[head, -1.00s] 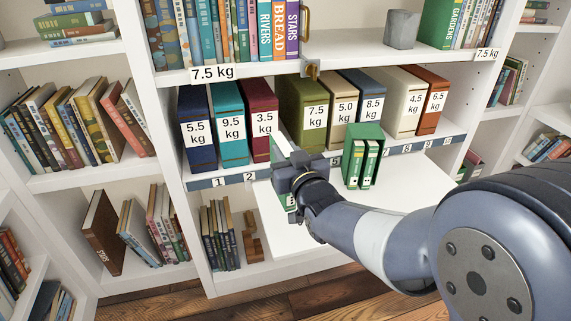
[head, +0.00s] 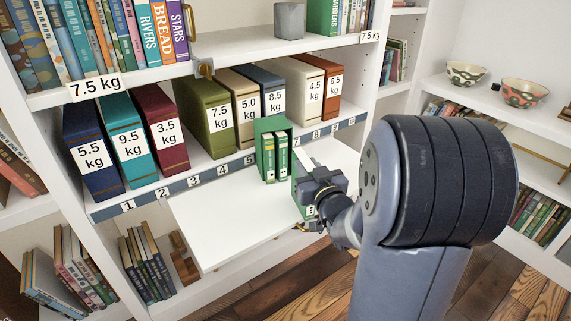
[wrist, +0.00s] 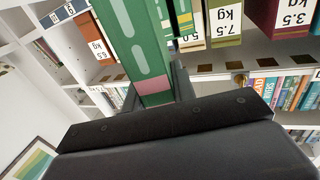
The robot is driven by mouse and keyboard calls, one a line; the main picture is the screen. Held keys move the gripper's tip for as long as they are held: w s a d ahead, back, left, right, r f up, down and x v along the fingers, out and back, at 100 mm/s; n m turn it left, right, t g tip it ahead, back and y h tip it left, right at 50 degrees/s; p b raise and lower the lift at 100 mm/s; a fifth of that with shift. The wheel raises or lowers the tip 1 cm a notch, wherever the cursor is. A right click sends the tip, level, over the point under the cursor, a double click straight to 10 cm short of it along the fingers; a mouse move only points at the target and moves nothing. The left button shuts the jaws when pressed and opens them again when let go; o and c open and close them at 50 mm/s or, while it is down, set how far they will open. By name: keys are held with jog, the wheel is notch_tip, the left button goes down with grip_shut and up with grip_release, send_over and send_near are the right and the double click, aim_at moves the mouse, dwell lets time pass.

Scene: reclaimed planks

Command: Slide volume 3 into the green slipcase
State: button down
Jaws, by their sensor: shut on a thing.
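The green slipcase (head: 259,127) stands upright on the white pull-out board, its open side facing me. Two green volumes (head: 275,158) with pale labels stand in it. My gripper (head: 312,182) is just right of the slipcase and nearer to me, shut on a green book (head: 299,192), apparently volume 3; its number cannot be read. The book is largely hidden behind my gripper in the head view. In the wrist view the held book (wrist: 135,40) rises from the jaws, green with pale marks and a pink band. I cannot tell whether it touches the slipcase.
The white pull-out board (head: 225,220) is clear left of the slipcase. Behind it, weight-labelled box files, such as the olive 7.5 kg one (head: 205,115), stand above a numbered strip (head: 195,180). A grey block (head: 289,20) sits on the shelf above.

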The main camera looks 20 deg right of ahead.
aim_at(299, 149)
jog(key=shift+s+d+f, duration=0.1)
jog(key=shift+d, duration=0.15)
jog(key=shift+b, duration=0.3)
jog(key=shift+w+b, duration=0.4)
jog(key=shift+w, duration=2.5)
jog(key=shift+b, duration=0.6)
jog(key=shift+w, duration=1.6)
jog(key=shift+s+b, duration=0.1)
jog(key=shift+b, duration=0.2)
jog(key=shift+d+p, duration=0.15)
jog(key=shift+p, duration=0.15)
jog(key=shift+s+d+n+y+p, duration=0.1)
jog(key=shift+d+n+y+p, duration=0.2)
jog(key=shift+n+y+p, duration=0.6)
jog(key=shift+d+n+y+p, duration=0.3)
jog(key=shift+n+y+p, duration=0.2)
jog(key=shift+y+p, duration=0.7)
